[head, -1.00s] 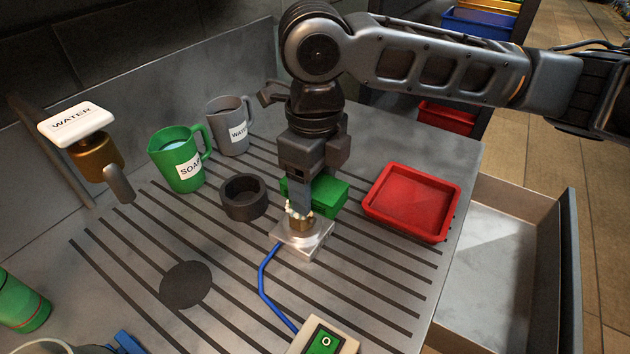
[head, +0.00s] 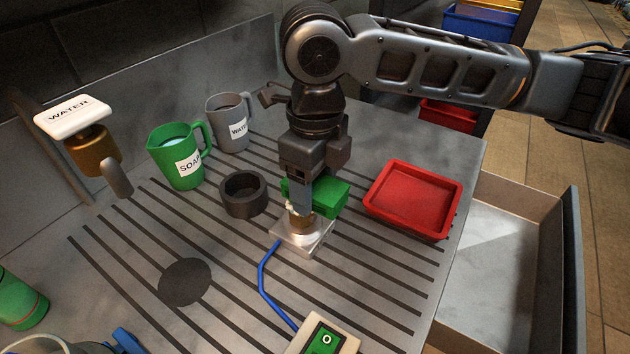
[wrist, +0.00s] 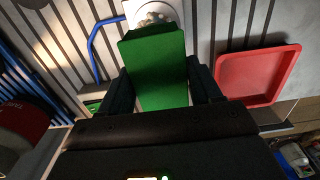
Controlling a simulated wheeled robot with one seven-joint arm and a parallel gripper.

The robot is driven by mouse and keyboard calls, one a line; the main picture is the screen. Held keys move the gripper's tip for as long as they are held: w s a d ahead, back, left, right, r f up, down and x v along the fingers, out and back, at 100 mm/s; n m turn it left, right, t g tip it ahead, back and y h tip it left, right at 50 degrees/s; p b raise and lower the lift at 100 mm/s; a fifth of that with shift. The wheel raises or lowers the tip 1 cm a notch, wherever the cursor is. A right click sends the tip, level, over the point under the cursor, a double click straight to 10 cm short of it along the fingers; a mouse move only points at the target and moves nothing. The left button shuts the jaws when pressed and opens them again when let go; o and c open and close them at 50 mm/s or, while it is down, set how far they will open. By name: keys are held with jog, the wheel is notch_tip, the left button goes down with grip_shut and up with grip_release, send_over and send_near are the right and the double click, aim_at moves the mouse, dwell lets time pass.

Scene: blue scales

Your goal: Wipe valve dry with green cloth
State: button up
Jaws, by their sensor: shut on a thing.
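My gripper (head: 301,205) points down over the metal stand and is shut on the green cloth (head: 328,196), which looks like a thick green block. In the wrist view the green cloth (wrist: 155,70) lies between my two fingers (wrist: 160,95). The brass valve (head: 300,224) stands upright on a pale square base (head: 303,238), with some white foam at its top. In the wrist view the valve's foamy top (wrist: 155,18) shows just past the cloth's far edge. I cannot tell whether cloth and valve touch.
A dark ring (head: 243,193), a green SOAP mug (head: 178,160) and a grey WATER mug (head: 230,125) stand to the left. A red tray (head: 413,200) is to the right. A blue hose (head: 264,290) runs beside a switch box (head: 323,338). A WATER tap (head: 90,150) is far left.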

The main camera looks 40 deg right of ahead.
jog(key=shift+w, duration=0.15)
jog(key=shift+w+a, duration=0.35)
jog(key=shift+w, duration=0.3)
jog(key=shift+s+d, duration=0.1)
jog(key=shift+s+d+f, duration=0.1)
jog(key=shift+s+d, duration=0.15)
jog(key=shift+s, duration=0.45)
jog(key=shift+w, duration=0.15)
